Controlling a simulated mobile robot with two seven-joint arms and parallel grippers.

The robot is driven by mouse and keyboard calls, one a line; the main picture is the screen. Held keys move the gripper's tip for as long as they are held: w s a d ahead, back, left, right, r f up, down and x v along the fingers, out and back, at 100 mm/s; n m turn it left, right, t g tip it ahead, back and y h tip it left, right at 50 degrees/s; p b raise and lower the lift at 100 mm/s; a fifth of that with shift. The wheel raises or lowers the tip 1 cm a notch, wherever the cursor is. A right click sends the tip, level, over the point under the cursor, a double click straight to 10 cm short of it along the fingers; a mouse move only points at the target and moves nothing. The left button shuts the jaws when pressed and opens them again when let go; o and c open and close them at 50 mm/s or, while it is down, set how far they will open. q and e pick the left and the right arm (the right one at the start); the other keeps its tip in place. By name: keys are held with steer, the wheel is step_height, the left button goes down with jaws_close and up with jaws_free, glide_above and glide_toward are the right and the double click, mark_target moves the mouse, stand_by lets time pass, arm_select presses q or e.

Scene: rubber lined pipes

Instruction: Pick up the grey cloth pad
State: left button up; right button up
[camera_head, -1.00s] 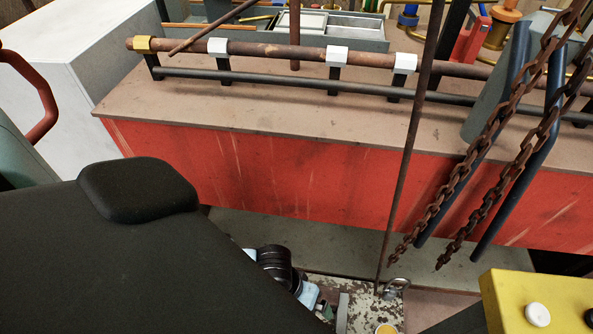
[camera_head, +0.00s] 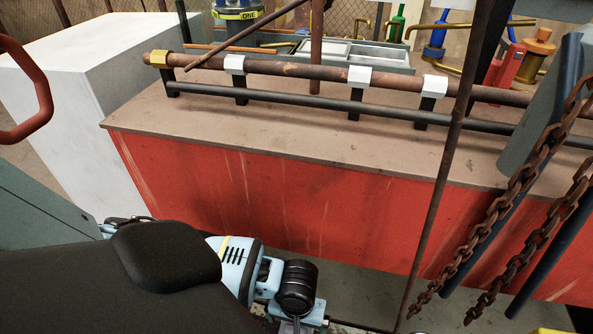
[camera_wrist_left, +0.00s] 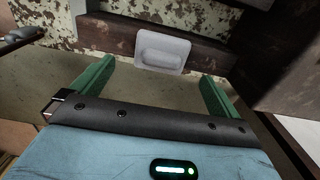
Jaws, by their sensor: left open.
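The grey pad (camera_wrist_left: 163,50) shows in the left wrist view as a pale, rounded rectangle with a raised middle. It is against a dark brown, worn surface, beyond my left gripper. My left gripper (camera_wrist_left: 158,74) has its two green fingers spread wide, with nothing held. The pad appears between and just ahead of the fingertips; I cannot tell the exact gap. In the head view I see my left arm's blue and black wrist (camera_head: 262,275) at the bottom, but not its fingers. The pad is not visible there. My right gripper is in neither view.
A red-sided bench (camera_head: 290,205) with a brown top carries a long rusty pipe (camera_head: 300,70) with white clamps. Rusty chains (camera_head: 520,195) and a thin rod (camera_head: 440,190) hang at the right. A white block (camera_head: 75,95) stands at the left.

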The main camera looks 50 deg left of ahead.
arm_select(q)
step_height(320, 180, down, 4)
steer(key=shift+s+a+f+b, duration=0.1)
steer(key=shift+f+b, duration=0.05)
steer(key=shift+b, duration=0.75)
steer(key=shift+f, duration=0.45)
steer(key=shift+c, duration=0.6)
steer(key=c, duration=0.9)
steer(key=shift+r, duration=0.1)
